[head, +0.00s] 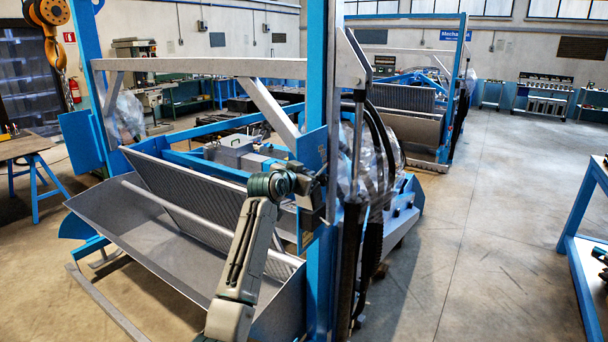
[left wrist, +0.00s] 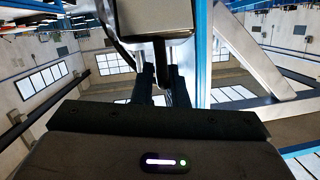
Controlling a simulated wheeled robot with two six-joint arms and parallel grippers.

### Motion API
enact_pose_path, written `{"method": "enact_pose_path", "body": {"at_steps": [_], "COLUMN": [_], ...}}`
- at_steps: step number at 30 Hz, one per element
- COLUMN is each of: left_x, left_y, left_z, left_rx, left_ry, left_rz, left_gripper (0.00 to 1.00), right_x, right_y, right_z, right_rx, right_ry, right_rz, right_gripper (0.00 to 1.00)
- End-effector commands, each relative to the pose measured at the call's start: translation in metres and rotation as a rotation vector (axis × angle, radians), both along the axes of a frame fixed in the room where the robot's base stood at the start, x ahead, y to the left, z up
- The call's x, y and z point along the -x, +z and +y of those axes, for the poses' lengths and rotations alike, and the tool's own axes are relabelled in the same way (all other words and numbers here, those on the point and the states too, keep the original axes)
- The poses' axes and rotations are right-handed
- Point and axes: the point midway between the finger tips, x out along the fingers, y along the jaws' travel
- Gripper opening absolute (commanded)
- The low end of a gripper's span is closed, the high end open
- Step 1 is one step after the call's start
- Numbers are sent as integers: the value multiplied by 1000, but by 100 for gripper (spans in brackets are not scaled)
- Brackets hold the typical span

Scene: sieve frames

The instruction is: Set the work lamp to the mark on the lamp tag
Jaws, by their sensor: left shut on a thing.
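My left gripper (head: 318,172) is raised beside the blue upright post of the machine frame, its arm coming up from the bottom. In the left wrist view its two dark fingers (left wrist: 162,88) are shut on a narrow grey lever (left wrist: 160,58). No mark on a lamp tag can be made out. My right gripper is not in view.
The blue post (head: 318,60) and black hoses (head: 374,140) stand close to the gripper. A grey metal trough (head: 150,235) lies below left. A blue workbench (head: 580,215) is at the right edge. The concrete floor (head: 485,230) between is clear.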

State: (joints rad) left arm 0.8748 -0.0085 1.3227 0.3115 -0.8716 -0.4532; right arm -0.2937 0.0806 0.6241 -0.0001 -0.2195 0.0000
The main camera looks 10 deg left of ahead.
Motion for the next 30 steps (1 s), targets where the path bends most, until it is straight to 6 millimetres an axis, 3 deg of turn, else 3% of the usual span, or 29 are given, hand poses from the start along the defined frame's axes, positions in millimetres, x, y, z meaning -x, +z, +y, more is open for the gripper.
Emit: {"method": "enact_pose_path", "body": {"at_steps": [11, 12, 14, 23, 30], "left_x": [-1, -1, -1, 1, 23], "left_y": [5, 5, 4, 2, 3], "left_z": [2, 2, 2, 1, 8], "left_rx": [-6, -5, -5, -2, -3], "left_ry": [5, 5, 4, 1, 3], "left_rz": [-7, -8, -6, -1, -4], "left_gripper": [0, 21, 30, 30, 30], "right_x": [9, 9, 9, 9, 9], "right_y": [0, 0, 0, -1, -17], "right_z": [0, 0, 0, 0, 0], "right_rx": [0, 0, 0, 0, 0], "right_ry": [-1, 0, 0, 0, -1], "right_rz": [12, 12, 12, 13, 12], "right_gripper": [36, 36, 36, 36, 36]}}
